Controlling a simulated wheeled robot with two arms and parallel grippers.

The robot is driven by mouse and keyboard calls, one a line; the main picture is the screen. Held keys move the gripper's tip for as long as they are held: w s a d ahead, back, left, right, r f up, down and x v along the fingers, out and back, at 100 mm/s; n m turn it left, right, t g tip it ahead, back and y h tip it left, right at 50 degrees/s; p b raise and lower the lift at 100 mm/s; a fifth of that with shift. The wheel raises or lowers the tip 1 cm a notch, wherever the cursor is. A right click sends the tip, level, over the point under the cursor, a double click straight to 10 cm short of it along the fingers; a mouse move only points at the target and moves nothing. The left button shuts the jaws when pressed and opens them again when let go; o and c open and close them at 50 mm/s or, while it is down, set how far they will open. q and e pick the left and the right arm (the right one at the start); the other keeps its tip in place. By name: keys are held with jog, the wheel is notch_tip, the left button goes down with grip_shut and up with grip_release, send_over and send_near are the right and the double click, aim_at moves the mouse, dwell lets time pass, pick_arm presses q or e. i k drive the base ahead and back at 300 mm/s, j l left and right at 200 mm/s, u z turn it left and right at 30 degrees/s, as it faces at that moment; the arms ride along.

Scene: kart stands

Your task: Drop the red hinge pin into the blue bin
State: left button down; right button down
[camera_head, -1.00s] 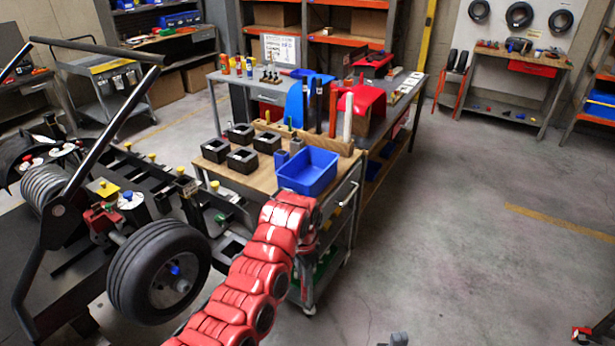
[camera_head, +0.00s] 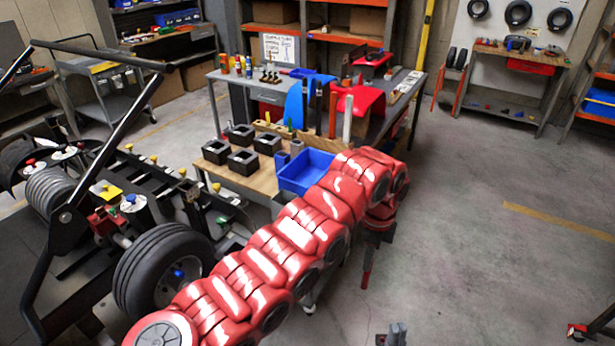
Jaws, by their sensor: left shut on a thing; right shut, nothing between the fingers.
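The blue bin (camera_head: 291,179) stands on the wooden top of a small cart, its right side partly hidden by my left arm. My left gripper (camera_head: 371,250) hangs from the end of the red arm, to the right of the bin and apart from it. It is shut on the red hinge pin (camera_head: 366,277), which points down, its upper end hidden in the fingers. My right gripper (camera_head: 393,335) shows only as grey tips at the bottom edge, shut and empty.
Several black square holders (camera_head: 242,161) stand left of the bin on the wooden top (camera_head: 262,182). A kart with a black wheel (camera_head: 150,275) is at the left. A bench with blue and red panels (camera_head: 368,102) is behind. The floor at right is open.

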aim_at(305, 183)
jog(key=i+j, duration=0.15)
jog(key=i, duration=0.3)
jog(key=i+j, duration=0.15)
jog(key=i, duration=0.35)
jog(key=i+j, duration=0.15)
jog(key=i, duration=0.3)
jog(key=i+j, duration=0.15)
jog(key=i, duration=0.35)
